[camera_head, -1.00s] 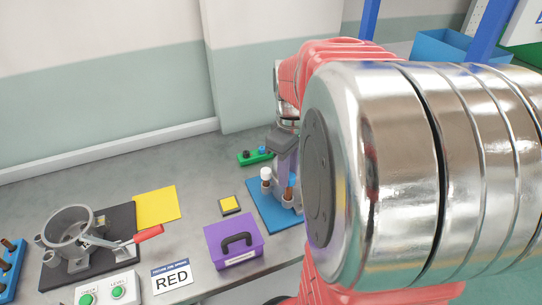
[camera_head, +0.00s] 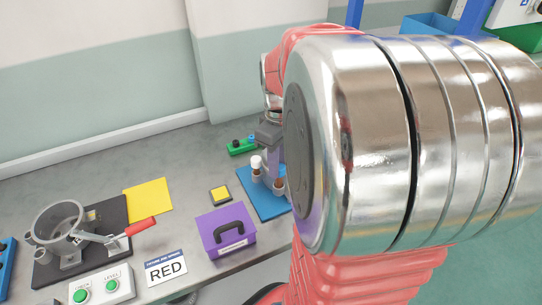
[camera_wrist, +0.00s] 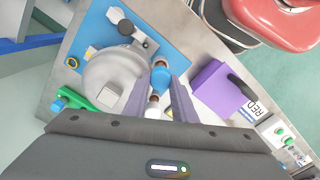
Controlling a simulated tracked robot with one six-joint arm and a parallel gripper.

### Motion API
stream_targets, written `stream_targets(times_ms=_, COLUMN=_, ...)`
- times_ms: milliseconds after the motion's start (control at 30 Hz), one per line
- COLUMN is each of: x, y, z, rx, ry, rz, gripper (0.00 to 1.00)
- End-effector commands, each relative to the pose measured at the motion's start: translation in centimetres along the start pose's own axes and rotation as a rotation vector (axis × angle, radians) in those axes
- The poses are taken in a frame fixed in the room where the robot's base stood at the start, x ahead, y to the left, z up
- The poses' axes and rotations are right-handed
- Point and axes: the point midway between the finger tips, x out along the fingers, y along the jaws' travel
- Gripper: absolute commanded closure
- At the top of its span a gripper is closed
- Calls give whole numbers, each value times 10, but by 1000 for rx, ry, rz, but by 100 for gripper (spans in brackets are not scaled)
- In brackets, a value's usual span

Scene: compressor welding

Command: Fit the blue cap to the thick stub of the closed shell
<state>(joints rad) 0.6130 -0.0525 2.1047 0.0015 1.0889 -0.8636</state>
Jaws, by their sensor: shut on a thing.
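My gripper (camera_head: 272,145) points down over the blue mat (camera_head: 248,186); my own arm covers much of it. In the wrist view its two grey-purple fingers (camera_wrist: 165,88) are shut on the blue cap (camera_wrist: 162,81). The closed shell (camera_wrist: 108,70) is a rounded grey body on the blue mat, just left of the fingers. Brown stubs (camera_wrist: 160,63) show near the cap, and a white cap (camera_head: 256,162) tops one stub. I cannot tell whether the blue cap touches the thick stub. In the head view my arm hides the shell.
A green rack (camera_head: 237,150) stands behind the mat. A purple case (camera_head: 213,228), a yellow-topped pad (camera_head: 220,194) and a yellow sheet (camera_head: 149,198) lie to the left. A fixture with a red lever (camera_head: 139,227) stands further left, behind a button box (camera_head: 88,294).

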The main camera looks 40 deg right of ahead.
Motion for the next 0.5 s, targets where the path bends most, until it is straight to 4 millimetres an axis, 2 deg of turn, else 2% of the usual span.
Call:
stream_targets(times_ms=167, x=4, y=0, z=0, rx=0, ry=-1, rz=-1, gripper=100)
stream_targets(times_ms=200, x=4, y=0, z=0, rx=0, ry=-1, rz=-1, gripper=74)
stream_targets(times_ms=500, x=4, y=1, z=0, rx=0, ry=-1, rz=1, gripper=54)
